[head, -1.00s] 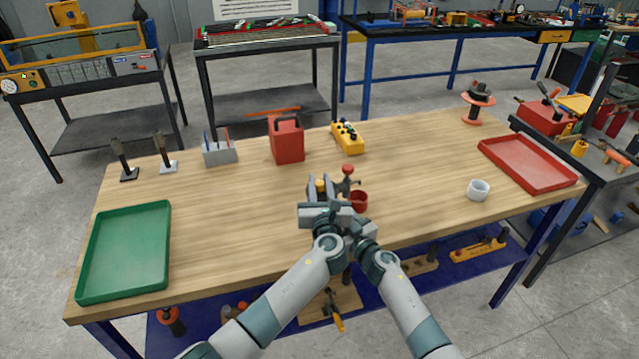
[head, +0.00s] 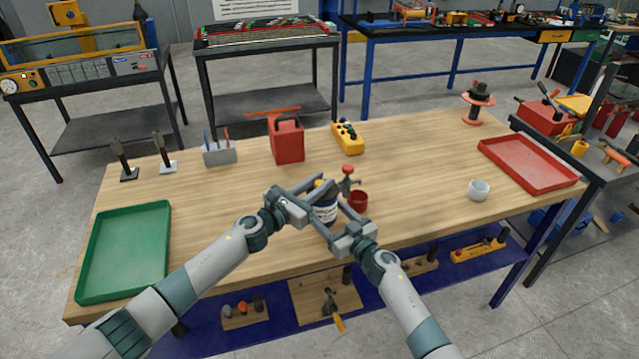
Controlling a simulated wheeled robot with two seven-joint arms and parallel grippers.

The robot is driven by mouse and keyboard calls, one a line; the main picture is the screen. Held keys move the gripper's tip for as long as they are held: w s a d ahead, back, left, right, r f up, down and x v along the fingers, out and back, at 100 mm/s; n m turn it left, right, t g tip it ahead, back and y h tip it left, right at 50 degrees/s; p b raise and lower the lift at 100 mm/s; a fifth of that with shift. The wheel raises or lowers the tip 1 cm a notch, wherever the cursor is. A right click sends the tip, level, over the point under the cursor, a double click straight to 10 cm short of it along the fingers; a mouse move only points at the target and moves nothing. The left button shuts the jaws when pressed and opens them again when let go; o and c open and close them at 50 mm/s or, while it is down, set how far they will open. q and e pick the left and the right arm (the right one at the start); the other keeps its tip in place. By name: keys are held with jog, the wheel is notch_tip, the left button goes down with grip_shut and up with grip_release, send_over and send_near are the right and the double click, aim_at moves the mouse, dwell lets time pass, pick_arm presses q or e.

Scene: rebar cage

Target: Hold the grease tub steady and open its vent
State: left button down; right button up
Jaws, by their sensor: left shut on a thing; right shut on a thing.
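The grease tub (head: 326,214) is a dark blue container with a white label band, upright near the front middle of the table. A small yellow part (head: 318,183) shows at its top; I cannot tell whether it is the vent. My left gripper (head: 319,185) reaches in from the left at the tub's top, its fingers shut around the top part. My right gripper (head: 328,210) comes from the front right, lower down, its fingers shut on the tub's body. The fingers hide much of the tub, and whether the vent is open does not show.
A red cup (head: 358,201) and a red-topped grey stand (head: 347,178) are close right of the tub. A red can (head: 287,140) and yellow control box (head: 348,138) stand behind. A green tray (head: 127,250) lies left, a white cup (head: 478,190) and red tray (head: 527,163) right.

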pick_arm(q)
jog(key=shift+w+a+m+g+h, duration=0.1)
jog(key=shift+m+g+h, duration=1.05)
jog(key=shift+g, duration=0.25)
jog(key=shift+w+a+m+g+h, duration=0.1)
jog(key=shift+m+g+h, duration=1)
jog(key=shift+g, duration=0.3)
pick_arm(e)
jog(key=shift+s+a, duration=0.1)
jog(key=shift+a, duration=0.05)
pick_arm(q)
jog(key=shift+m+g, duration=0.25)
jog(key=shift+g, duration=0.05)
jog(key=shift+w+f+m+g+h, duration=0.1)
jog(key=shift+m+g+h, duration=0.45)
jog(key=shift+m+g, duration=0.55)
pick_arm(e)
jog(key=shift+a, duration=0.1)
pick_arm(q)
jog(key=shift+s+d+g, duration=0.1)
jog(key=shift+s+g, duration=0.2)
jog(key=shift+g, duration=0.5)
jog(key=shift+m, duration=0.3)
jog(key=c, duration=1.5)
grip_release()
jog(key=shift+a, duration=0.2)
pick_arm(e)
jog(key=shift+d, duration=0.2)
